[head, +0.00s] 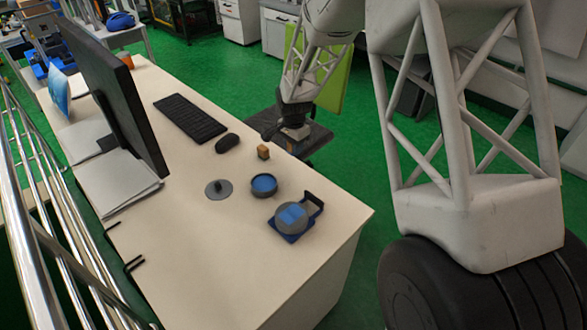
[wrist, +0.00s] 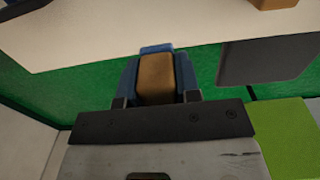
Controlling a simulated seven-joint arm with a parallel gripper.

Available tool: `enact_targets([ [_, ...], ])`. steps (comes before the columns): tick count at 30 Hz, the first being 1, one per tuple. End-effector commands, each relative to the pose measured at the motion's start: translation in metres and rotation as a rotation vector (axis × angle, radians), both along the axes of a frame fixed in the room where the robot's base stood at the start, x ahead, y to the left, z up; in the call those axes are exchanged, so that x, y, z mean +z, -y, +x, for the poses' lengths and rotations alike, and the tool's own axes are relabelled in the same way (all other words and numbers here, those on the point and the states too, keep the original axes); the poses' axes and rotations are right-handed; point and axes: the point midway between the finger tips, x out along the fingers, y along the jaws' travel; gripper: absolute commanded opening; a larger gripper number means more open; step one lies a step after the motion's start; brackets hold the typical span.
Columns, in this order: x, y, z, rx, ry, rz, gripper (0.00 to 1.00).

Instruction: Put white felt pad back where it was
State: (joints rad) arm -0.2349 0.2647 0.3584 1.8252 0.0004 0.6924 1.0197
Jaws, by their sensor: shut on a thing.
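I cannot make out a white felt pad in either view. In the wrist view my gripper (wrist: 158,88) has blue fingers shut on a tan-brown block (wrist: 156,75). In the head view my gripper (head: 296,145) hangs at the desk's far right edge, to the right of a small wooden block (head: 263,152), and its fingertips are hard to see. Behind the held block, the wrist view shows green floor and then the edge of the desk.
The pale desk (head: 175,255) carries a grey disc with a knob (head: 218,188), a round blue-filled dish (head: 264,184) and a blue holder with a grey round piece (head: 290,218). A mouse (head: 227,143), keyboard (head: 190,119) and monitor (head: 120,85) stand farther back. The desk's front is clear.

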Motion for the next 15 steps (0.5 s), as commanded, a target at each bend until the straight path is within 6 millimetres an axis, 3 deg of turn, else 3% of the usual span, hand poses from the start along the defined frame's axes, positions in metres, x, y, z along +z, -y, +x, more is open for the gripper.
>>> enact_targets([
  [9, -0.043, 0.000, -0.001, 0.000, -0.004, -0.001, 0.09],
  [15, -0.054, 0.000, 0.000, 0.000, -0.001, -0.001, 0.09],
])
